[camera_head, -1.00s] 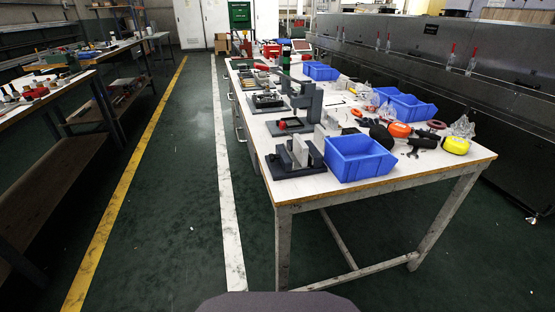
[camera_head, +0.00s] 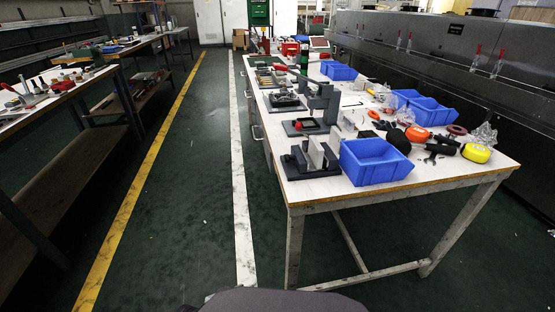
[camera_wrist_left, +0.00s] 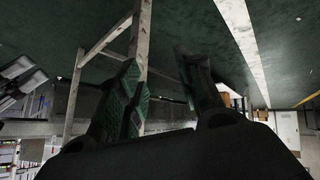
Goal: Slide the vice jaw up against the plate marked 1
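A dark vice (camera_head: 300,168) sits at the near left corner of the workbench, left of a blue bin. Light grey upright plates (camera_head: 316,152) stand at it; no number is legible on them, and I cannot tell which part is the moving jaw or how wide the gap is. My left gripper (camera_wrist_left: 157,62) shows only in the left wrist view, with its two fingers spread apart and nothing between them. It is away from the vice, with the floor and bench legs behind it.
The workbench (camera_head: 400,186) carries a near blue bin (camera_head: 374,165), a dark press-like stand (camera_head: 322,103) behind the vice, and a yellow tape measure (camera_head: 476,153) among tools at right. The floor left of the bench is clear up to another bench (camera_head: 50,97).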

